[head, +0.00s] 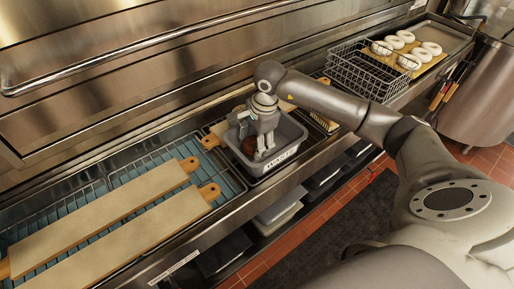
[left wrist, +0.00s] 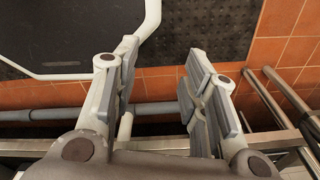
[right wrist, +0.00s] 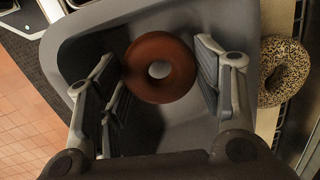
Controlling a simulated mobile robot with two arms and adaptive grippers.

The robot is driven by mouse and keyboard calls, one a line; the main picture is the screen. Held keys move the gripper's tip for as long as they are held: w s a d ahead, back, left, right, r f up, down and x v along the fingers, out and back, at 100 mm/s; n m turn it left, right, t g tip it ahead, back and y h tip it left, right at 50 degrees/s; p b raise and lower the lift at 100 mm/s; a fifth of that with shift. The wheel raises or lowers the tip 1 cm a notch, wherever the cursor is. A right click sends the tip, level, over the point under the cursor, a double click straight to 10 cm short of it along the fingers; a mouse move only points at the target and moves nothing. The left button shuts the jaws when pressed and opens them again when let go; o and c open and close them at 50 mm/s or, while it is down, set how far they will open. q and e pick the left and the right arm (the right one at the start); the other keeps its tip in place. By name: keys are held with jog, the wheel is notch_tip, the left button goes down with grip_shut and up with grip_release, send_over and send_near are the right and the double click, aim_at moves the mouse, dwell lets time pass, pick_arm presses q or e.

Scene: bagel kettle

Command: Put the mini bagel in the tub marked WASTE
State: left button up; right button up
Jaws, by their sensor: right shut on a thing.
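The tub marked WASTE (head: 301,134) is a grey bin with a white label, set in the steel counter. A plain brown mini bagel (right wrist: 159,67) is between the fingers of my right gripper (right wrist: 155,72), with the tub's grey walls (right wrist: 85,50) around it. In the head view my right gripper (head: 262,150) reaches down into the tub, and a brown part of the bagel (head: 247,147) shows beside its fingers. The right gripper is shut on the bagel. My left gripper (left wrist: 160,75) is open and empty over the floor side of the counter.
A seeded bagel (right wrist: 283,72) lies just outside the tub. Long boards (head: 100,205) lie on the rack at left. A wire basket (head: 362,72) stands at right, near white rings (head: 405,42) on a board. A steel kettle (head: 480,95) stands at far right.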

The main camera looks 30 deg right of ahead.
jog(key=shift+f, duration=0.6)
notch_tip(320, 180, down, 3)
jog(key=shift+a+f+p, duration=0.1)
jog(key=shift+p, duration=0.55)
jog(key=shift+f, duration=0.25)
jog(key=o, duration=0.7)
jog(key=shift+c, duration=0.2)
pick_arm(q)
jog(key=shift+w+d+r, duration=0.3)
jog(key=shift+w+r, duration=0.05)
jog(key=shift+r, duration=0.25)
